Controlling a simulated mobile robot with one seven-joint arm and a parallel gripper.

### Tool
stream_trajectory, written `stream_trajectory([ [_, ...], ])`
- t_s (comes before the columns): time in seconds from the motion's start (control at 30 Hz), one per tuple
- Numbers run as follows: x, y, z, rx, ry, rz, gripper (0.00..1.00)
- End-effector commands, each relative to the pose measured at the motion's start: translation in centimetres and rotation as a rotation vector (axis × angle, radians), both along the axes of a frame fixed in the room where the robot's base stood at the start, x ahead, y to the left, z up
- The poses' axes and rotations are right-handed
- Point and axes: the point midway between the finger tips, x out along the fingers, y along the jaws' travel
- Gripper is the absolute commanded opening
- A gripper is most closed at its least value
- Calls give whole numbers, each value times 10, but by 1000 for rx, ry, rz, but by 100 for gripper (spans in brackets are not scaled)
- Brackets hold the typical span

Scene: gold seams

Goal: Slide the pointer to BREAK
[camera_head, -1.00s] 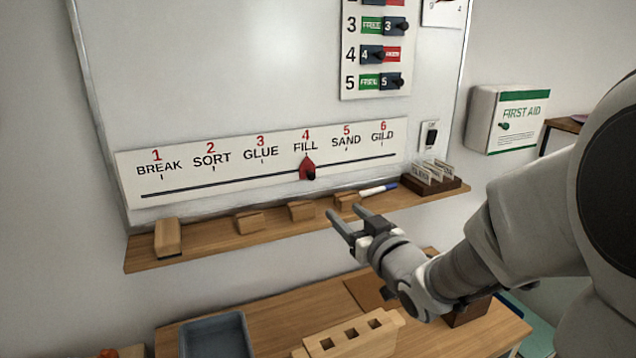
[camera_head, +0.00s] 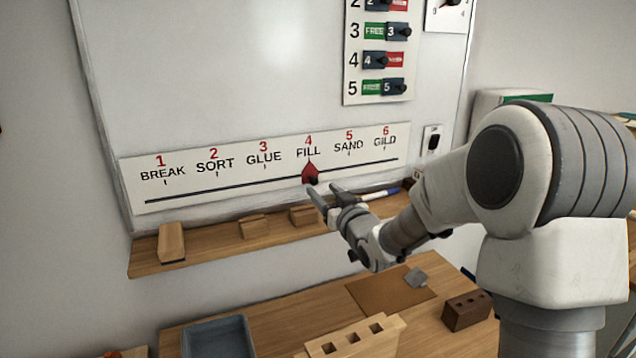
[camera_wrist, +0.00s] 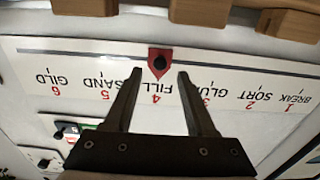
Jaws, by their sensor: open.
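The red pointer (camera_head: 310,174) with its dark knob sits on the slider track under 4 FILL, on a white strip (camera_head: 230,180) along the bottom of the whiteboard. The BREAK mark (camera_head: 162,172) is at the strip's far left. My gripper (camera_head: 322,192) is open, just below and slightly right of the pointer in the head view. In the wrist view, which is upside down, the pointer (camera_wrist: 159,62) lies between and just beyond the tips of my open gripper (camera_wrist: 158,78). I cannot tell whether the fingers touch it.
A wooden ledge (camera_head: 205,247) runs below the strip, carrying a wooden block (camera_head: 171,242), smaller wooden holders (camera_head: 253,226) and a marker pen (camera_head: 381,193). The track left of the pointer looks clear. A workbench with a grey tray (camera_head: 217,338) stands below.

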Motion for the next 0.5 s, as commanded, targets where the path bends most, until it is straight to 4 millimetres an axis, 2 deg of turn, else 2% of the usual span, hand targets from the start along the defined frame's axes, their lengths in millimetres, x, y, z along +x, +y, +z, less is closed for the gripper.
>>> stream_trajectory([
  [0.2, 28, 12, 1, 0, 1, 1, 56],
  [0.5, 39, 16, 0, 0, 0, 0, 56],
])
